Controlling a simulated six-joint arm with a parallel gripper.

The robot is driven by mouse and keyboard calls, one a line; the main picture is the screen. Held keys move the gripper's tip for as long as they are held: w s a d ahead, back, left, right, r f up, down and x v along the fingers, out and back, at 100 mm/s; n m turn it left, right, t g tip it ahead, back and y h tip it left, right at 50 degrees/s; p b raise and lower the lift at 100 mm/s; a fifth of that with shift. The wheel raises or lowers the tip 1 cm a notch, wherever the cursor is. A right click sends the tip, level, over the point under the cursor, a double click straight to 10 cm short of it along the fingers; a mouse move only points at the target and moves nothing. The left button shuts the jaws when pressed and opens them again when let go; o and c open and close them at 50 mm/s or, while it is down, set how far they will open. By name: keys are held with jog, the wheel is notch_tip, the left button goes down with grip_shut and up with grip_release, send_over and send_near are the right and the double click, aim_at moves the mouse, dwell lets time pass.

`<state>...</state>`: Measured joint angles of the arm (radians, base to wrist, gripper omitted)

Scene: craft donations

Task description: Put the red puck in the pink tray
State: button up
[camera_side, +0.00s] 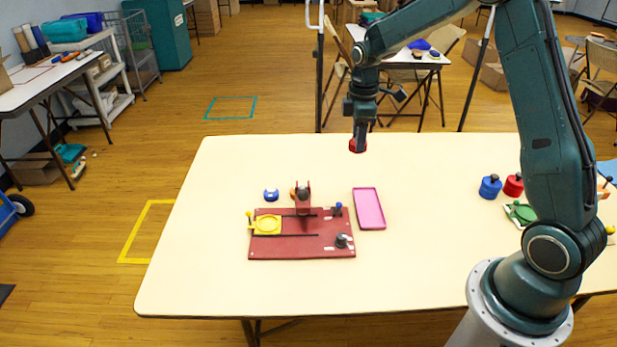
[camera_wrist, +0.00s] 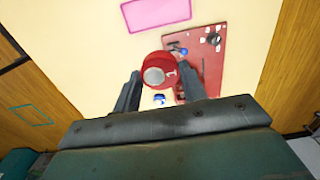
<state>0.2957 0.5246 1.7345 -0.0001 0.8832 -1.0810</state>
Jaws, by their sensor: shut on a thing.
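My gripper (camera_side: 358,141) is raised above the far part of the table and is shut on the red puck (camera_side: 357,147). In the wrist view the red puck (camera_wrist: 160,70), with a pale round face and a white mark, sits between the two dark fingers of my gripper (camera_wrist: 165,88). The pink tray (camera_side: 369,208) lies flat on the table, nearer the side camera than the puck, and looks empty. It also shows in the wrist view (camera_wrist: 157,14), near the top edge and apart from the puck.
A dark red board (camera_side: 287,247) with a yellow ring holder (camera_side: 267,225) and a small upright press lies left of the tray. A blue piece (camera_side: 271,195) lies behind it. Blue (camera_side: 490,187) and red (camera_side: 513,185) lidded pots stand at right. The table between is clear.

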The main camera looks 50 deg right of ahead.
jog(key=s+d, duration=0.3)
jog(key=s, duration=0.1)
notch_tip(320, 180, down, 14)
jog(key=shift+d, duration=0.15)
dwell(0.4)
jog(key=shift+f, duration=1.85)
jog(key=shift+f, duration=0.95)
dwell(0.3)
jog(key=o, duration=0.9)
